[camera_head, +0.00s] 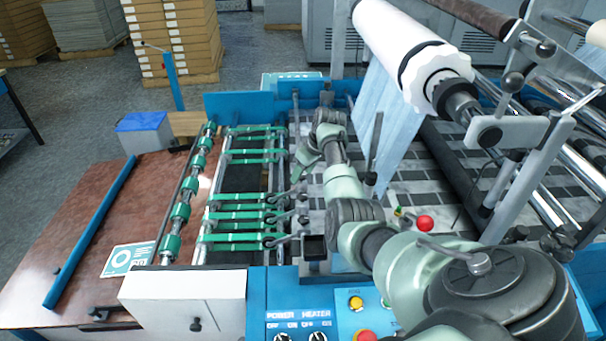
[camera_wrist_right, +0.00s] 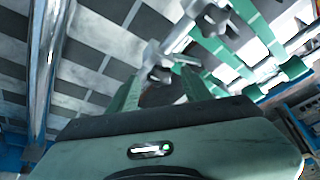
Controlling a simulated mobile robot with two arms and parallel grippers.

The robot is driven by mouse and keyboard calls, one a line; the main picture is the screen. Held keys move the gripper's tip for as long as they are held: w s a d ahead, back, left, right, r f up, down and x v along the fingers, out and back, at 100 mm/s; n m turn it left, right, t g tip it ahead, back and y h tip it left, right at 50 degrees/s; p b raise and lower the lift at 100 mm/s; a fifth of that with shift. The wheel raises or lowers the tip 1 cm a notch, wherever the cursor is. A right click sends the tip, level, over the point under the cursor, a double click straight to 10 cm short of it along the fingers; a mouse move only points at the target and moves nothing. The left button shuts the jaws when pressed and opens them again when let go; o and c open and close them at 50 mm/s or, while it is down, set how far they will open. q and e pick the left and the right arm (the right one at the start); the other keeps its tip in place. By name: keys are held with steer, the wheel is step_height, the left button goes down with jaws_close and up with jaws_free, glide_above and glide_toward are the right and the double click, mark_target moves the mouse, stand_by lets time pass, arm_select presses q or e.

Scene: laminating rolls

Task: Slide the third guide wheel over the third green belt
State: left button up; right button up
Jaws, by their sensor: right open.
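Several green belts (camera_head: 247,197) run side by side across the feed frame, some close together at the near end and others (camera_head: 250,151) farther back. Small metal guide wheels with handles (camera_head: 284,197) sit along the belts' right ends; which one counts as third is not clear. My right gripper (camera_head: 304,167) is low by the right side of the frame, partly hidden by its own arm. In the right wrist view, its two green fingers (camera_wrist_right: 160,85) are apart, with a metal guide wheel piece (camera_wrist_right: 154,62) just beyond and between their tips. Green belts (camera_wrist_right: 215,50) show beyond it. My left gripper is out of view.
A shaft with green rollers (camera_head: 181,212) lies left of the belts. A large white film roll (camera_head: 405,45) hangs above on the right. The control panel with knobs (camera_head: 310,315) is in front. The brown table (camera_head: 110,205) is mostly clear, with a blue bar (camera_head: 92,230) on it.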

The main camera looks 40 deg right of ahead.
steer(key=shift+c, duration=0.3)
jaws_close()
steer(key=shift+f, duration=0.1)
stand_by(1.2)
